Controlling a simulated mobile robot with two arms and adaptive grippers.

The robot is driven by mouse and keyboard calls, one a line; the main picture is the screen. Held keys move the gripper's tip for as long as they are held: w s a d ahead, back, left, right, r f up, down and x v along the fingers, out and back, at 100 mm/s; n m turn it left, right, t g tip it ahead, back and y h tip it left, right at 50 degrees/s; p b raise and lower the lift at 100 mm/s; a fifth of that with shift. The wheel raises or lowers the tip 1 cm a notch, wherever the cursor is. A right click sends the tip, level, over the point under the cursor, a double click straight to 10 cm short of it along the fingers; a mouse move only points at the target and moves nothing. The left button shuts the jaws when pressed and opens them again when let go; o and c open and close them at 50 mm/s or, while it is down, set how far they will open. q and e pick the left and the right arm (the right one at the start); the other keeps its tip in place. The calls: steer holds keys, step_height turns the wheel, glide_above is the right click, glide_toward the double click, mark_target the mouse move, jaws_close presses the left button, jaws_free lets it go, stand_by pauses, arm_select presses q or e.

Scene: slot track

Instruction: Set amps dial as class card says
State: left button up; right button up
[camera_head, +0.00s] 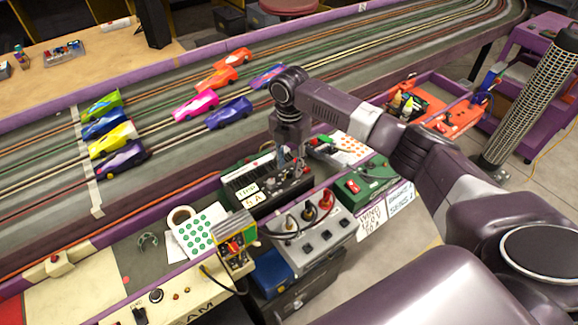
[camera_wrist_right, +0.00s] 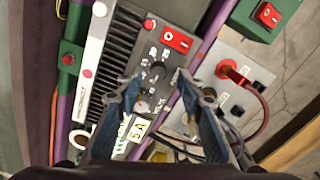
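The black power supply (camera_head: 262,182) sits at the track's near edge, with dials and a red switch on its panel. In the right wrist view its upper dial knob (camera_wrist_right: 157,71) has numbers around it; I cannot read its pointer surely. My right gripper (camera_wrist_right: 158,78) is open, its fingertips on either side of this knob; contact cannot be told. In the head view the right gripper (camera_head: 290,160) is over the panel. A lower knob (camera_wrist_right: 142,106) is beside the left finger. White cards (camera_head: 370,222) hang at the right, one apparently reading MINI 12.0V 10 A. My left gripper is not in view.
A "TRIP 5 A" label (camera_head: 248,192) is on the supply's front. A grey box with cable plugs (camera_head: 315,232) and a green box (camera_head: 366,184) stand close by. A red rocker switch (camera_wrist_right: 177,40) is just above the dial. Several toy cars (camera_head: 120,158) stand on the track.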

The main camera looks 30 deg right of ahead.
steer(key=shift+w+f, duration=0.1)
steer(key=shift+f, duration=0.95)
steer(key=c, duration=0.8)
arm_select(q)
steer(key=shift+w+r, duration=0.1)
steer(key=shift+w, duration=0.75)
arm_select(e)
jaws_close()
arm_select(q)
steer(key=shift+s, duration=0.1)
